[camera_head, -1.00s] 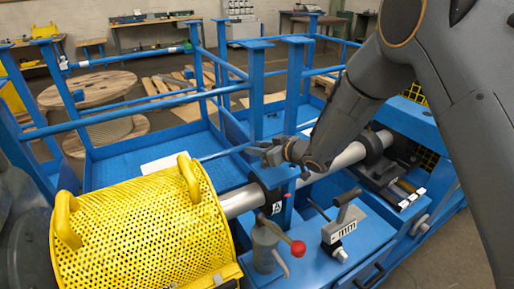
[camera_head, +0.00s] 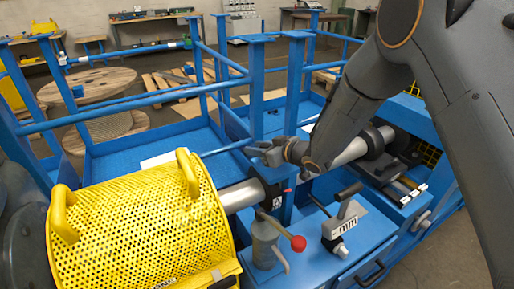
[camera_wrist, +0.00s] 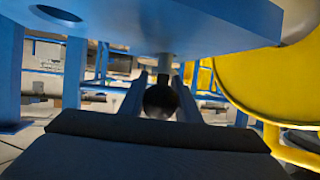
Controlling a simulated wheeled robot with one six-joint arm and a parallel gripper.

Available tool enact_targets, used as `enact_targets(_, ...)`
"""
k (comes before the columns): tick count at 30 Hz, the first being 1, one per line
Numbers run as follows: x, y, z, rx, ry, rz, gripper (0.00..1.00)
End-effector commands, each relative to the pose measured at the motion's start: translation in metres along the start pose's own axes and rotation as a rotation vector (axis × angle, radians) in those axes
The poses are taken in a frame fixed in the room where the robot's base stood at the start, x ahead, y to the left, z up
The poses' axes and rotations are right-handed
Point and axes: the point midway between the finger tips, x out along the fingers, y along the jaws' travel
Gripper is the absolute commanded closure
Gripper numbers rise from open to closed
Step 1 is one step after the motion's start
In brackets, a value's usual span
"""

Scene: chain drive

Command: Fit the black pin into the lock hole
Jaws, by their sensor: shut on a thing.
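My gripper (camera_head: 262,154) is in the middle of the head view, beside a blue post and above the metal shaft. In the wrist view its two fingers (camera_wrist: 161,82) are closed around a dark round-ended piece, which looks like the black pin (camera_wrist: 160,101). A thin grey rod (camera_wrist: 165,62) shows just above, touching or very close to the underside of a blue plate (camera_wrist: 190,25). I cannot tell whether this rod is part of the pin. The plate has a round opening (camera_wrist: 55,14) at its left. I cannot identify the lock hole for certain.
A yellow perforated guard (camera_head: 140,225) stands at the left, with the metal shaft (camera_head: 240,196) leaving it. A red-knobbed lever (camera_head: 297,243) and a grey clamp (camera_head: 344,222) stand on the blue bench in front. Blue rails surround the back.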

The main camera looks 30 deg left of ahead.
Motion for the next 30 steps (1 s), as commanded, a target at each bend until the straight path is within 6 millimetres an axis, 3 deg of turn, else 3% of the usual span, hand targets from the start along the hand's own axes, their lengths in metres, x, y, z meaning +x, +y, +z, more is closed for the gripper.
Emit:
enact_targets(19, 0.006, 0.0, 0.014, 0.001, 0.001, 0.0, 0.96)
enact_targets(20, 0.006, 0.0, 0.013, 0.001, 0.001, 0.0, 0.65)
enact_targets(23, 0.005, 0.0, 0.013, 0.0, 0.001, 0.0, 0.48)
enact_targets(30, 0.005, 0.0, 0.013, 0.001, 0.0, 0.0, 0.48)
